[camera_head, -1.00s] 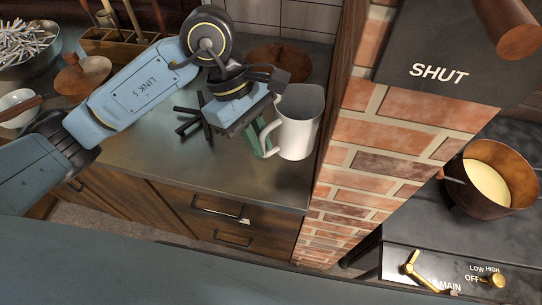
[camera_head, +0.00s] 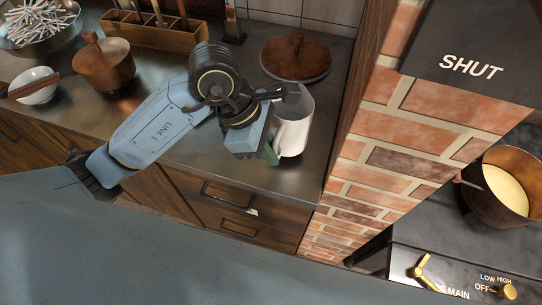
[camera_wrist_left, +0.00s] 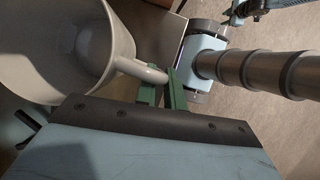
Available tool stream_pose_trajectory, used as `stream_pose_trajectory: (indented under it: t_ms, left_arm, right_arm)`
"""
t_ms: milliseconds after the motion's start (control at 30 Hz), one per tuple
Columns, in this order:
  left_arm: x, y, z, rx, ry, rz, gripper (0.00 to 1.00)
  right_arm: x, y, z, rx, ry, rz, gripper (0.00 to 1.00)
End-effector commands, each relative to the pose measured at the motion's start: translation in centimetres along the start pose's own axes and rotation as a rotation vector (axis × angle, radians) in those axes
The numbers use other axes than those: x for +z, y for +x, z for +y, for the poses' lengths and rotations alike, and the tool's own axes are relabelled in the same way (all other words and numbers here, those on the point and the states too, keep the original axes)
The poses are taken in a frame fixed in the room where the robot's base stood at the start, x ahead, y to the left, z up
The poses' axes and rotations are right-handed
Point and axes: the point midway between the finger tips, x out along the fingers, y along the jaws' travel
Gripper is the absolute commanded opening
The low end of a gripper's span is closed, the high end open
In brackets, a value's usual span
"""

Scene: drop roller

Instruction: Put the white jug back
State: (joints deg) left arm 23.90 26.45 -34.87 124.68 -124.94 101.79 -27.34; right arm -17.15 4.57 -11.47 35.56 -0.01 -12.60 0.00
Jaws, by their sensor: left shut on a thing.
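The white jug (camera_head: 295,130) is upright at the right end of the steel counter, beside the brick pillar. My left gripper (camera_head: 271,153) is at its left side. In the left wrist view, the green fingers of the gripper (camera_wrist_left: 161,88) are closed on the handle of the jug (camera_wrist_left: 45,45), which appears empty. I cannot tell whether the jug's base touches the counter. The black low stand is hidden behind my left arm in the head view; some dark bars (camera_wrist_left: 28,121) show below the jug in the wrist view.
A round wooden lid (camera_head: 297,62) lies behind the jug. The brick pillar (camera_head: 385,130) rises close on the right, with a copper pot (camera_head: 500,190) on the stove beyond. A lidded copper pot (camera_head: 104,66) and a white bowl (camera_head: 36,86) stand left.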

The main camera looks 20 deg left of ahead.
Motion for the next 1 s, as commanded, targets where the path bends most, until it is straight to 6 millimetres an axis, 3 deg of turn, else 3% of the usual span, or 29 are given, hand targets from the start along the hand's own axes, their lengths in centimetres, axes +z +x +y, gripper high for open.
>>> stream_pose_trajectory:
  t_ms: [233, 567, 600, 767, 1000]
  left_arm:
    - [-1.2, 2.8, -0.1, 0.000, 0.000, -0.002, 0.00]
    - [-1.4, 3.2, 0.0, 0.004, 0.003, -0.002, 0.00]
    - [-1.5, 3.3, -0.1, 0.000, 0.001, 0.001, 0.12]
    - [-1.5, 3.2, -0.1, 0.000, 0.001, 0.001, 0.32]
    - [-1.5, 3.2, -0.1, -0.001, 0.001, 0.001, 0.32]
  right_arm:
    - [0.1, 0.3, 0.0, 0.000, 0.000, -0.001, 0.36]
    - [0.1, 0.5, 0.0, 0.000, 0.000, -0.002, 0.36]
    - [0.1, 0.6, 0.0, 0.000, 0.000, -0.002, 0.36]
    - [0.1, 0.5, 0.0, 0.000, 0.000, -0.002, 0.36]
    - [0.2, 0.5, 0.0, 0.000, 0.000, -0.002, 0.36]
